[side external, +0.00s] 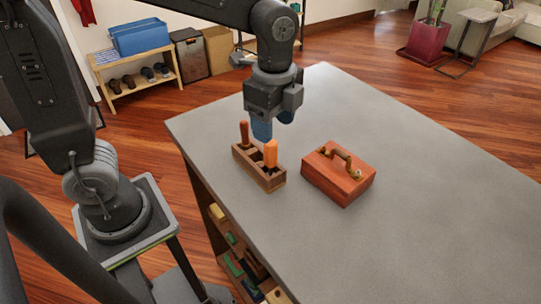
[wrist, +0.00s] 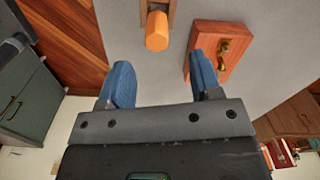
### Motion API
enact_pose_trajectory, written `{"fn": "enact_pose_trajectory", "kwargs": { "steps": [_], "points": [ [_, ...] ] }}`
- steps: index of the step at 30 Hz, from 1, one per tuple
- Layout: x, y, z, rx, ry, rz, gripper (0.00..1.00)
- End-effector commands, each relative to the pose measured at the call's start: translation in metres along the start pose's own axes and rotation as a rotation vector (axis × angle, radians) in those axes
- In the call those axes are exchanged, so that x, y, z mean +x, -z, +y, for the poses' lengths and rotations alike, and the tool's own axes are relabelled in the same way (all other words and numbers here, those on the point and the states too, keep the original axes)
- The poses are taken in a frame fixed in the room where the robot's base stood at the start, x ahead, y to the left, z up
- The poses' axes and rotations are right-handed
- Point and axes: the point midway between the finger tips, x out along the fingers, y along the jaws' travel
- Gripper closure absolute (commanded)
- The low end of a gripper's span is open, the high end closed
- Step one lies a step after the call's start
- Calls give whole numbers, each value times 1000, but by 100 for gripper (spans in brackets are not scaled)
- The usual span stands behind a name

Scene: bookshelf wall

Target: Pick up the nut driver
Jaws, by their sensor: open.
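A wooden holder (side external: 268,182) stands on the grey table (side external: 420,190), left of the red box. Two tools stand upright in it: one with a thick orange handle (side external: 270,152) at the near end and one with a thinner red-brown handle (side external: 244,133) at the far end. I cannot tell for certain which is the nut driver, as their shafts are hidden in the holder. My gripper (side external: 272,130) has blue fingers and is above the table just behind the holder, open and empty. In the wrist view the orange handle (wrist: 157,31) lies ahead of and between my open fingers (wrist: 163,85).
A red wooden box (side external: 335,178) with a brass handle stands right of the holder, close to my right finger in the wrist view. The table's right side is clear. Shelves with small items (side external: 232,240) are below the table's left edge.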

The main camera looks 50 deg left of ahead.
Motion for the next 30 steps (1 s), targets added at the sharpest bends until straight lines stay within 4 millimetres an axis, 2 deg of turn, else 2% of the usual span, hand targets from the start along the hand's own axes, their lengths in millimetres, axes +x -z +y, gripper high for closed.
{"fn": "enact_pose_trajectory", "kwargs": {
  "steps": [3, 11, 18, 22, 28, 30],
  "points": [
    [18, 0, 0, -2, -2, -1, 42],
    [37, -2, 1, -3, -2, -1, 42],
    [71, -5, 3, -3, -2, -1, 42],
    [79, -5, 3, -3, 1, 0, 42],
    [79, -5, 3, -3, 2, 1, 42],
    [79, -5, 3, -3, 2, 1, 47]
  ]
}}
